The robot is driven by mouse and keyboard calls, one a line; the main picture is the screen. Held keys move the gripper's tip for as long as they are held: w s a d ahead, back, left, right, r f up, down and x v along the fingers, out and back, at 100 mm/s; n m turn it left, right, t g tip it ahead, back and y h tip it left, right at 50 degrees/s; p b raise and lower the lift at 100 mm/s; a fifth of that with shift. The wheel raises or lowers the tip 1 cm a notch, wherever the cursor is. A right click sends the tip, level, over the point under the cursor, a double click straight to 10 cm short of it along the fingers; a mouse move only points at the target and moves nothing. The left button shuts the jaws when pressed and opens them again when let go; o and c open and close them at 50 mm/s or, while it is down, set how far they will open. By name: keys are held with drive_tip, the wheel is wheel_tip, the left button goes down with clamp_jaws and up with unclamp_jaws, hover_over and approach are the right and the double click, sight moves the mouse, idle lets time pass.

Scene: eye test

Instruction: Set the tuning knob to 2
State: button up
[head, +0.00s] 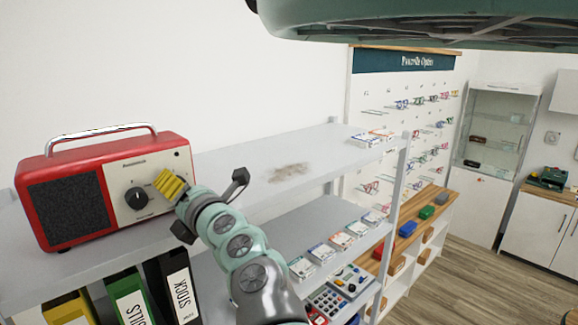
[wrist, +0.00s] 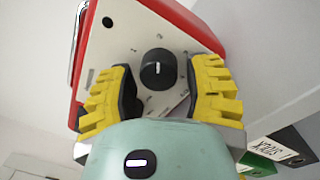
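The red radio (head: 78,150) with a cream front panel stands on the top shelf at left. Its black tuning knob (head: 137,198) is on that panel and also shows in the wrist view (wrist: 157,69). A white pointer line is on the knob; the small marks around it are too blurred to read surely. My gripper (head: 171,186) has yellow fingers and is in front of the panel, just right of the knob in the head view. In the wrist view my gripper (wrist: 165,82) is open, the knob showing between its fingertips with gaps on both sides.
The radio's chrome handle (head: 100,131) arches over its top. Binders (head: 172,285) stand on the shelf below. Small boxes (head: 342,240) line the middle shelf at right. The top shelf right of my arm is mostly bare, with a brownish smudge (head: 289,172).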

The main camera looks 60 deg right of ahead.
drive_tip(key=shift+o, duration=1.2)
drive_tip(key=v, duration=1.2)
drive_tip(key=shift+s, duration=0.1)
